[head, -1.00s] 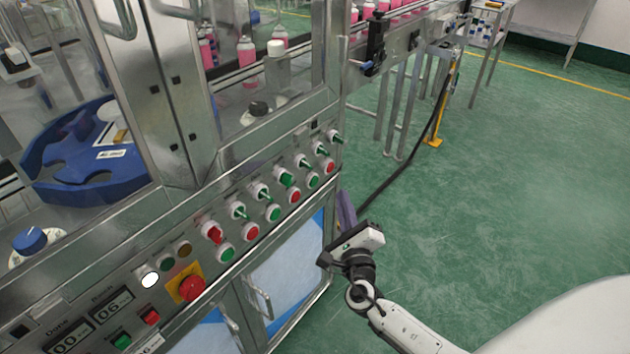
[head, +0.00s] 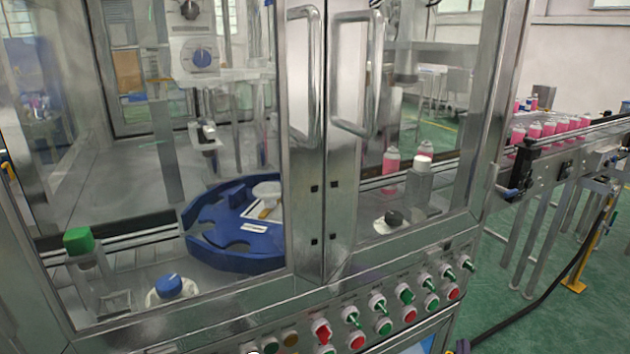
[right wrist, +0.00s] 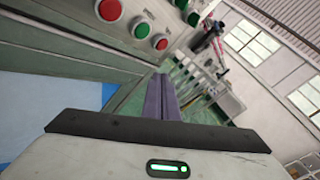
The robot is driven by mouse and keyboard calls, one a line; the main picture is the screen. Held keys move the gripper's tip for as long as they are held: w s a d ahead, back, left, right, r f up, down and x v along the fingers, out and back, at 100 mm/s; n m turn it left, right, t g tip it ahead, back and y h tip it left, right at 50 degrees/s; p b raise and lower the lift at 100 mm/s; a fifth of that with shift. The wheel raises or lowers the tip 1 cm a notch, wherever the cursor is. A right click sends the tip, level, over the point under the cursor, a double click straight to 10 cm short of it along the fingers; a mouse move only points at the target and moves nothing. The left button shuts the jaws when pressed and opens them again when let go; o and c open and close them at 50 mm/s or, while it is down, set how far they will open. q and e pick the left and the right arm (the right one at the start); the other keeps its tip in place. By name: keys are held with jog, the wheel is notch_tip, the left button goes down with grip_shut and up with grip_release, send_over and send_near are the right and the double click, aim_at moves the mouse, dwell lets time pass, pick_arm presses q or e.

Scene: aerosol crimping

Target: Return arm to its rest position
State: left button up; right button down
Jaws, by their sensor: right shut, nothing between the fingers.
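My right gripper (right wrist: 161,97) shows in the right wrist view as two purple fingers pressed together, with nothing between them. It is beside the front corner of the steel machine, below the end of its button row. My left gripper is in neither view.
The machine's control panel (head: 330,318) carries red and green buttons and switches. Above it are closed glass doors with steel handles (head: 376,80) and a blue rotary plate (head: 215,240) behind. A conveyor (head: 560,165) with pink bottles stands right.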

jog(key=s+a+f+m+g+y, duration=0.25)
jog(key=s+f+m, duration=0.35)
jog(key=m, duration=0.3)
jog(key=s+a+f+m+g+y, duration=0.2)
jog(key=s+a+f+m+g, duration=0.15)
jog(key=s+f+m, duration=0.45)
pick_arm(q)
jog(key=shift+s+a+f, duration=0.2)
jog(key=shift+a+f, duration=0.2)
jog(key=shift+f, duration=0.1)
pick_arm(e)
jog(key=s+a+m+y, duration=0.2)
jog(key=s+a+m, duration=0.3)
jog(key=m, duration=0.4)
jog(key=s+a+m+g+y, duration=0.1)
jog(key=s+a+m+y, duration=0.2)
jog(key=s+a+m, duration=0.2)
jog(key=a+m, duration=0.2)
jog(key=m, duration=0.2)
jog(key=shift+a+r+m, duration=0.25)
jog(key=shift+r+m, duration=0.1)
jog(key=shift+m, duration=0.05)
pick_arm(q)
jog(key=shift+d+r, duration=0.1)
pick_arm(e)
jog(key=c, duration=2.5)
grip_release()
